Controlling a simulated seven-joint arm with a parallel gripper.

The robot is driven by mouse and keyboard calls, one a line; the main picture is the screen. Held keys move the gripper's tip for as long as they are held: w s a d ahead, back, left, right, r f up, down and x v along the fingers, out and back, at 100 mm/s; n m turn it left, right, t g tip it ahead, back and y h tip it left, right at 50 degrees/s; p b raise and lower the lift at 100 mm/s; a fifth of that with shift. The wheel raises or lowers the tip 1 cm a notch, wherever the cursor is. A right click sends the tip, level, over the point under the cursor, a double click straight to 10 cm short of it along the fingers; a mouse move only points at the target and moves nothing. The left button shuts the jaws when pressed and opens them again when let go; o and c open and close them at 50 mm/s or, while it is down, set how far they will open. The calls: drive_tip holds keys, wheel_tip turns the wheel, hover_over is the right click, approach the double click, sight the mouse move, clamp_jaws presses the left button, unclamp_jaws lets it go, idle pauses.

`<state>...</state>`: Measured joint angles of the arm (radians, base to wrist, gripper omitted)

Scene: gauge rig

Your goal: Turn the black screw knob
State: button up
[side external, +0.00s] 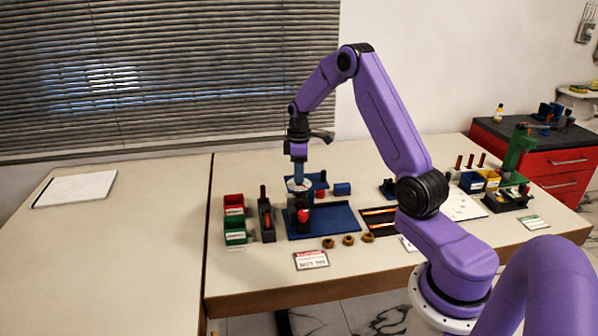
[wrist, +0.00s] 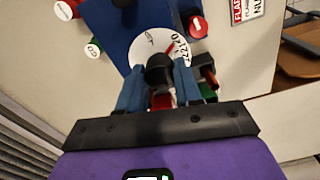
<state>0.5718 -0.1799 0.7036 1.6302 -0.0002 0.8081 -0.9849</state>
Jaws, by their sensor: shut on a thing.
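The black screw knob (wrist: 159,67) shows in the wrist view, in front of a white dial (wrist: 150,38) with printed numbers. My gripper (wrist: 160,76) has its two blue fingers on either side of the knob and is shut on it. In the side external view my gripper (side external: 299,178) points straight down over the gauge rig, with the white dial (side external: 293,186) at its fingertips. The knob is too small and covered to make out there. The rig stands on a blue base plate (side external: 337,222).
Red (side external: 233,200) and green (side external: 235,236) bins and a black holder (side external: 265,219) stand left of the rig. A black tray (side external: 380,221) is to the right. The table's left part is mostly clear.

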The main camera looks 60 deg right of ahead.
drive_tip(key=m, duration=0.4)
drive_tip(key=shift+r+m, duration=0.1)
drive_tip(key=shift+m, duration=2.5)
drive_tip(key=o, duration=1)
drive_tip(key=shift+o, duration=0.2)
wheel_tip(320, 180, up, 17)
drive_tip(key=shift+r, duration=0.2)
